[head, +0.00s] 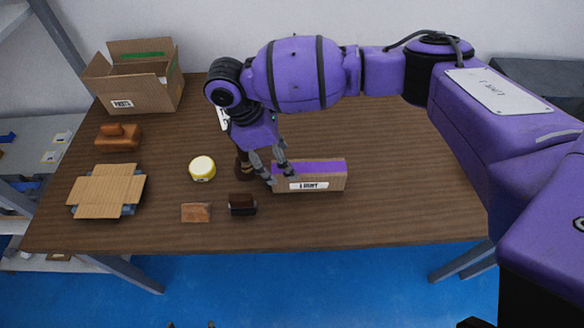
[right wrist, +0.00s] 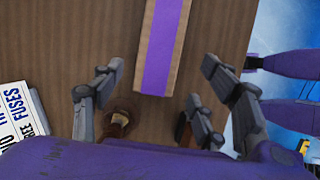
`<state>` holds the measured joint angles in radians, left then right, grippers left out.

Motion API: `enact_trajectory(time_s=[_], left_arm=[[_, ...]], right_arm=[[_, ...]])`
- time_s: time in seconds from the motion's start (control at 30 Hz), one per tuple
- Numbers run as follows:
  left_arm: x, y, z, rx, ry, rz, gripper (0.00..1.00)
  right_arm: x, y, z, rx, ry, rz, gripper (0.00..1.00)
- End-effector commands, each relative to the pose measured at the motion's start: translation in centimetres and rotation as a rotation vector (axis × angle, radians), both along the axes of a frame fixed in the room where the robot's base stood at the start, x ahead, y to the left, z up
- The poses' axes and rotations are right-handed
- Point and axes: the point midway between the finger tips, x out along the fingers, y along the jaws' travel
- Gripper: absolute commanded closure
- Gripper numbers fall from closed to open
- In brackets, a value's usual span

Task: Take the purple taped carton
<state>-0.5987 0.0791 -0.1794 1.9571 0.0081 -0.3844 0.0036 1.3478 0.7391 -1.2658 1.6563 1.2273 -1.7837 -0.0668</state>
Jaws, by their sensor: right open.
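The purple taped carton (head: 325,176) is a long, low cardboard box with purple tape along its top and a white label on its front. It lies on the wooden table, right of the middle. My right gripper (head: 278,178) is open at its left end. In the right wrist view the carton (right wrist: 165,48) points in between the spread fingers of my right gripper (right wrist: 162,68), with gaps on both sides. Small dark tips (head: 190,325) at the bottom edge of the head view may be my left gripper; too little shows to tell its state.
A dark block (head: 242,205) and a brown round object (head: 243,167) stand close to my right gripper. A yellow-white tub (head: 202,168), an orange-brown block (head: 196,212), a flattened carton (head: 107,190) and an open box (head: 135,88) are further left. The table's right part is clear.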

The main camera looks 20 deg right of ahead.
Motion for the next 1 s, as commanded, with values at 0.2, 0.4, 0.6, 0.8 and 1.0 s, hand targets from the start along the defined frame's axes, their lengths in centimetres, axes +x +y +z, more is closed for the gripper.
enact_trajectory(time_s=[0.2,0.4,0.6,0.8,1.0], left_arm=[[0.6,0.2,0.2,0.006,-0.010,-0.010,0.36],[0.7,0.5,0.2,0.012,-0.011,-0.013,0.36],[0.4,0.5,0.0,0.012,-0.006,-0.012,0.36],[0.1,0.4,-0.1,0.009,-0.002,-0.005,0.36],[-0.1,0.1,-0.1,0.002,0.001,0.003,0.36]], right_arm=[[-0.4,-1.3,-1.6,-0.026,0.019,0.019,0.33],[-0.3,-1.9,-3.9,-0.026,0.018,0.020,0.33],[-0.4,-2.7,-6.7,-0.025,0.020,0.018,0.33],[-0.5,-3.0,-7.4,-0.023,0.017,0.018,0.33],[-0.5,-3.0,-7.4,-0.023,0.017,0.018,0.42]])
